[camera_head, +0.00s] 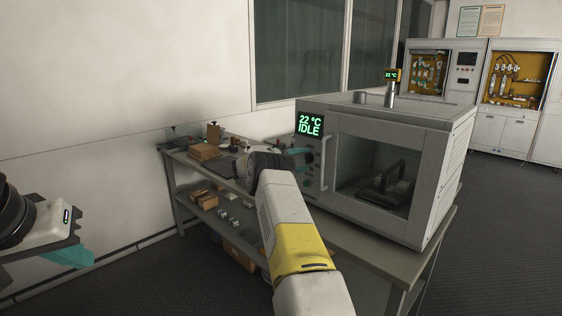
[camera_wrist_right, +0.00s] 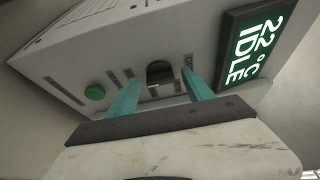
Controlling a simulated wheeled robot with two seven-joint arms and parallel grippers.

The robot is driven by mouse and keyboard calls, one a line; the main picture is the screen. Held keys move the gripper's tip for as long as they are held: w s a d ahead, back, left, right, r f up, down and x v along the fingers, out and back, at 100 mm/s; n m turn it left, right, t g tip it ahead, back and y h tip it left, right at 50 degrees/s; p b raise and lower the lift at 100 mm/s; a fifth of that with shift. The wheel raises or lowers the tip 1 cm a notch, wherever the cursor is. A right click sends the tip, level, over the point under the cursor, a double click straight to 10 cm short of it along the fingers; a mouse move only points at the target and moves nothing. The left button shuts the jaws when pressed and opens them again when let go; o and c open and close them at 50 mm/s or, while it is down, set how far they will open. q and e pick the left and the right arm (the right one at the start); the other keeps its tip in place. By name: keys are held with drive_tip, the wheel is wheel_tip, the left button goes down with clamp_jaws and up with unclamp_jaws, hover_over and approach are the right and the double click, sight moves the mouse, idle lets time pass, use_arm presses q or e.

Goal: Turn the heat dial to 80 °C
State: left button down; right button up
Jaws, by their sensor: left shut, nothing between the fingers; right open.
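The oven (camera_head: 395,190) stands on the bench, and its display (camera_head: 309,125) reads 22 °C IDLE. The display also shows in the right wrist view (camera_wrist_right: 257,45). A dark round knob, apparently the heat dial (camera_wrist_right: 159,70), is on the control panel. My right gripper (camera_wrist_right: 162,78) is open at the panel, with its teal fingertips on either side of the dial in the picture. I cannot tell whether they touch it. My left gripper (camera_head: 75,256) is shut and empty at the lower left, away from the bench.
A green button (camera_wrist_right: 95,92) is on the panel beside the dial. The oven door has a vertical handle (camera_head: 325,165). The bench (camera_head: 405,268) holds boxes (camera_head: 204,152) and small parts to the left. Cabinets (camera_head: 440,65) stand at the back right. The floor at right is clear.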

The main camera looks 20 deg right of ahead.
drive_tip(key=a, duration=0.7)
drive_tip(key=shift+a, duration=0.35)
